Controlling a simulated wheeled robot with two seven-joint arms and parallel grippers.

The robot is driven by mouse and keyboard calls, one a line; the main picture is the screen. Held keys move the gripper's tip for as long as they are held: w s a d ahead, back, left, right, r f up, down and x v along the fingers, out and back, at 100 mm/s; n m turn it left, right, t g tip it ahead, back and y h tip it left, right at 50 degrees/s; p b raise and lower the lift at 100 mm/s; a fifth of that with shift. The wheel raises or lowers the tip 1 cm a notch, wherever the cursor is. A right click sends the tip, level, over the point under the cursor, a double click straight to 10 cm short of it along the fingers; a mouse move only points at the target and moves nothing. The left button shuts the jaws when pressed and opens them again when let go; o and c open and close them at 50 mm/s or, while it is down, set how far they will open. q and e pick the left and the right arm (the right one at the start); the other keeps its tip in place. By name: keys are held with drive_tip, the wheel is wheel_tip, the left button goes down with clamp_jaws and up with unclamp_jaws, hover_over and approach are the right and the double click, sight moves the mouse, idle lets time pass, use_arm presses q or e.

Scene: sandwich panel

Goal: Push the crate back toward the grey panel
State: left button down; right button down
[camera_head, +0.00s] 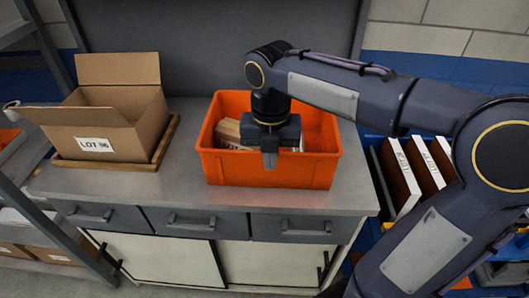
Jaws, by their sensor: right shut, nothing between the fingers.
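The orange crate (225,169) stands on the grey bench top, right of its middle, with its front wall a little behind the bench's front edge. A brown box (228,132) and a pale item lie inside, partly hidden by my right gripper. My right gripper (270,160) points down with its fingers shut and empty, overlapping the crate's front rim in the picture. I cannot tell whether it touches the rim. The grey panel (200,40) rises behind the bench. Bench top shows between it and the crate. My left gripper is not in view.
An open cardboard box (95,143) marked LOT 96 sits on a wooden tray (166,141) at the left of the bench (185,188). Bare bench lies between tray and crate. Upright white-and-brown binders (399,178) stand right of the bench. A metal rack stands at the left.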

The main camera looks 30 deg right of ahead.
wheel_tip(320, 180, down, 8)
drive_tip(key=shift+r, duration=0.15)
drive_tip(key=w, duration=0.1)
drive_tip(key=w+d, duration=0.1)
drive_tip(key=shift+w+d, duration=0.3)
drive_tip(key=shift+w, duration=0.1)
use_arm(q)
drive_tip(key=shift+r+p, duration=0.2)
drive_tip(key=shift+p, duration=0.1)
use_arm(e)
drive_tip(key=shift+w+d, duration=0.25)
drive_tip(key=shift+w, duration=0.05)
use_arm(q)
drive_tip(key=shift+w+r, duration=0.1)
use_arm(e)
drive_tip(key=shift+r, duration=0.1)
